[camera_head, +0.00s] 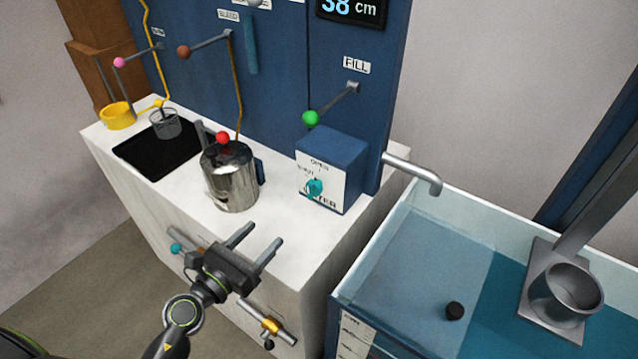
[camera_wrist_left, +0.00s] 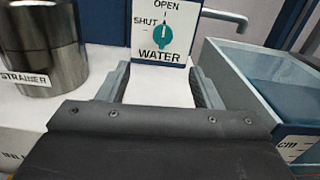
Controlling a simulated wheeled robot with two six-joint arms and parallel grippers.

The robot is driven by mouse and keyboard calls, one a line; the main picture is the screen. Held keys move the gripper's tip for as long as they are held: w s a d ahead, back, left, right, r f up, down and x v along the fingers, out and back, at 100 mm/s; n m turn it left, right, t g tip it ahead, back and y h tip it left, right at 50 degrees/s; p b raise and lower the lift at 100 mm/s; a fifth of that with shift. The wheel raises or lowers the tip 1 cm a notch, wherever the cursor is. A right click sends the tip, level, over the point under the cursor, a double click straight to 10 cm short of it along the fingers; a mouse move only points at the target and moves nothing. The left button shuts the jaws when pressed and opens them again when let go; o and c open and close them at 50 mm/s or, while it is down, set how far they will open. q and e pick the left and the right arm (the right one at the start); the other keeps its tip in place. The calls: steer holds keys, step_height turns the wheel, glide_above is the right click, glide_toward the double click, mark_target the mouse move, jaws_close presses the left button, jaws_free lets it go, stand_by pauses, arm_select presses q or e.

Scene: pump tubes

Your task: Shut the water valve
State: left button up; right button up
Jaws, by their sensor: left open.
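The water valve is a teal knob (camera_head: 315,188) on the white front of a blue box (camera_head: 333,155). In the left wrist view the knob (camera_wrist_left: 162,41) faces me, below the word OPEN and above the word WATER, with SHUT to its upper left. Its pointer looks roughly upright, toward OPEN. My left gripper (camera_head: 264,234) is open and empty, in front of the counter and short of the knob. In the left wrist view its two fingers (camera_wrist_left: 158,76) stand apart below the knob, touching nothing visible. My right gripper is not in view.
A metal strainer pot (camera_head: 231,178) with a red knob stands left of the valve box. A spout (camera_head: 412,172) reaches over a water tank (camera_head: 345,290) at the right. A green-knobbed FILL lever (camera_head: 311,118) is above the box. The counter in front of it is clear.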

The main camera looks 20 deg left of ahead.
mark_target(308, 192)
arm_select(q)
steer(key=shift+w+d+r+m, duration=0.1)
steer(key=shift+d+r+m, duration=0.05)
steer(key=shift+d+m, duration=0.15)
steer(key=shift+w+d, duration=0.1)
steer(key=shift+w, duration=0.2)
steer(key=p+x, duration=0.2)
steer(key=x, duration=1.3)
steer(key=shift+d, duration=0.1)
steer(key=shift+x, duration=0.75)
steer(key=c, duration=1)
steer(key=shift+p, duration=0.3)
